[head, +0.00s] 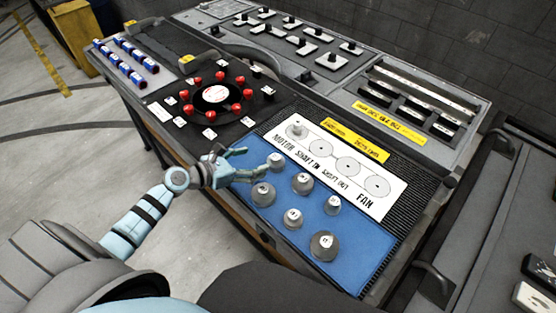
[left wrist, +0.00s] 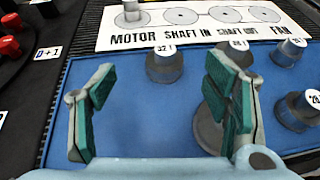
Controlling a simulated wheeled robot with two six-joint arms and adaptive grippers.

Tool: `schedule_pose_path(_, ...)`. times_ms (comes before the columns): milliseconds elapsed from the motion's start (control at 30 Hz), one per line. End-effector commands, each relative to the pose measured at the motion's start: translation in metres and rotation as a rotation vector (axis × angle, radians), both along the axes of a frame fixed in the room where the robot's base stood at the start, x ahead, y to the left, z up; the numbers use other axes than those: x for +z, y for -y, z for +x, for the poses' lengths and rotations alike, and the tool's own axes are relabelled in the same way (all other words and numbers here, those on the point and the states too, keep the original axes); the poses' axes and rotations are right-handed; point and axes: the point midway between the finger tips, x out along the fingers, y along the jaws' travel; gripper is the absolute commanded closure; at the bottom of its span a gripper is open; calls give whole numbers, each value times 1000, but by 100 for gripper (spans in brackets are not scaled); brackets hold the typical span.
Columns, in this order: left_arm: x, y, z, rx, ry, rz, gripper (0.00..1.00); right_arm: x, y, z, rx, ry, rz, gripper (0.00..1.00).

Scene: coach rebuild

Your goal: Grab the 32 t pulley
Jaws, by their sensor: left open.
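The 32 t pulley (left wrist: 165,66) is a grey cone-shaped piece with a white "32 t" label on top. It stands upright on the blue mat (left wrist: 130,130). In the head view it is the back-left pulley (head: 277,161), close to my left fingertips. My left gripper (head: 254,163) is open and empty over the left end of the mat. In the left wrist view its green-padded fingers (left wrist: 160,95) are spread, with the 32 t pulley beyond and between them. The right finger partly hides another grey pulley (left wrist: 208,128). My right gripper is not in view.
Several other pulleys (head: 323,245) stand on the blue mat, close to the right finger. Behind them lies a white board (head: 290,128) marked MOTOR, SHAFT and FAN. A dark panel with red knobs (head: 221,75) is to the left. Bare mat shows at the left in the wrist view.

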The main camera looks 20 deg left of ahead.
Motion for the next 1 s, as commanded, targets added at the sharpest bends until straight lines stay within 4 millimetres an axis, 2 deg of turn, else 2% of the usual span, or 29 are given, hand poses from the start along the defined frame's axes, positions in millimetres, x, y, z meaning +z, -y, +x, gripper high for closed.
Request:
schedule_pose_path(100,-12,10,22,4,3,-2,30,-8,0,-18,-1,-28,0,60)
schedule_pose_path(200,-18,15,33,4,1,1,30,-12,0,-27,-1,-44,0,60)
schedule_pose_path(367,-26,27,47,1,1,-1,30,-15,1,-20,0,-31,-1,60)
schedule_pose_path(467,-34,40,62,0,1,0,30,-20,1,-12,1,-17,-2,60)
schedule_pose_path(567,-41,46,75,-1,1,2,30,-26,1,-10,1,-15,-2,60)
schedule_pose_path(767,-40,47,77,-2,0,4,30,-24,3,-13,1,-19,-5,60)
schedule_pose_path(800,-40,47,77,-2,0,4,31,-24,4,-13,1,-20,-5,60)
schedule_pose_path(867,-40,47,77,-2,0,4,41,-24,4,-14,2,-21,-6,60)
schedule_pose_path(1000,-40,47,77,-2,0,4,63,-24,4,-14,2,-23,-6,60)
